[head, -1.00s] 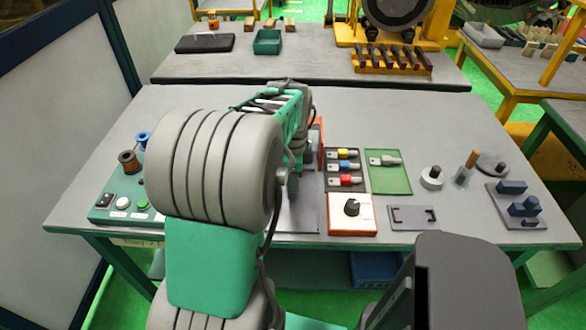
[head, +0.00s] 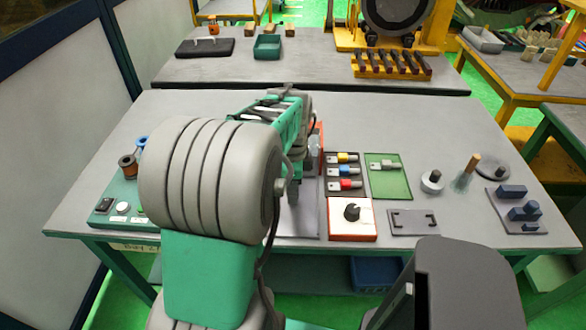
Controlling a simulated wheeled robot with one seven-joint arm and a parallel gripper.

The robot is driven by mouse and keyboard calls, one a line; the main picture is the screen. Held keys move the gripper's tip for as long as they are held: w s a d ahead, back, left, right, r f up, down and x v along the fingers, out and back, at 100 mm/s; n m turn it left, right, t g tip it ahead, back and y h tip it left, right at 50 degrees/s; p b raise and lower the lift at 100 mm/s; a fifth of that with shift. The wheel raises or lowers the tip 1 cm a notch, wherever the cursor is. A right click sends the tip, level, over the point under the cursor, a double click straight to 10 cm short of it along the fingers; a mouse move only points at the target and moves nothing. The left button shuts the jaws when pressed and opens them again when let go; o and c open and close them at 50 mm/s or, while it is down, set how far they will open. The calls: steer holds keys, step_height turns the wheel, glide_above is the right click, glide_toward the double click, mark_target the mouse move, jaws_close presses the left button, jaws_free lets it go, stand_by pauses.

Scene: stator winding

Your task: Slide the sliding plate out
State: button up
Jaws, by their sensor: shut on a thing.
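My gripper (head: 303,150) is at the far end of my arm, over the grey base plate (head: 303,218) in the middle of the workbench. My arm covers most of it, and the fingertips are hidden. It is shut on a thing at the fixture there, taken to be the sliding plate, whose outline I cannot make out. A strip of the fixture's orange-red part (head: 320,140) shows just right of the wrist.
Right of the fixture are a dark tray (head: 346,190) with coloured connectors, a green tray (head: 401,187) and an orange-edged knob box (head: 352,217). A grey bracket plate (head: 413,222) lies near the front edge. Spools (head: 128,165) stand at left. The bench's back left is clear.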

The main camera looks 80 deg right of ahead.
steer(key=shift+s+a+r+p, duration=0.15)
steer(key=shift+s+a, duration=0.15)
steer(key=shift+a, duration=1.15)
steer(key=shift+s+a+f+p, duration=0.15)
steer(key=shift+s+a, duration=0.2)
steer(key=shift+a, duration=1.1)
steer(key=shift+s+a+r+p, duration=0.15)
steer(key=shift+s+a, duration=0.15)
steer(key=shift+a, duration=1.15)
steer(key=o, duration=0.9)
steer(key=shift+a, duration=0.1)
steer(key=shift+o, duration=0.2)
step_height(320, 180, up, 6)
steer(key=p, duration=0.4)
steer(key=shift+p, duration=0.4)
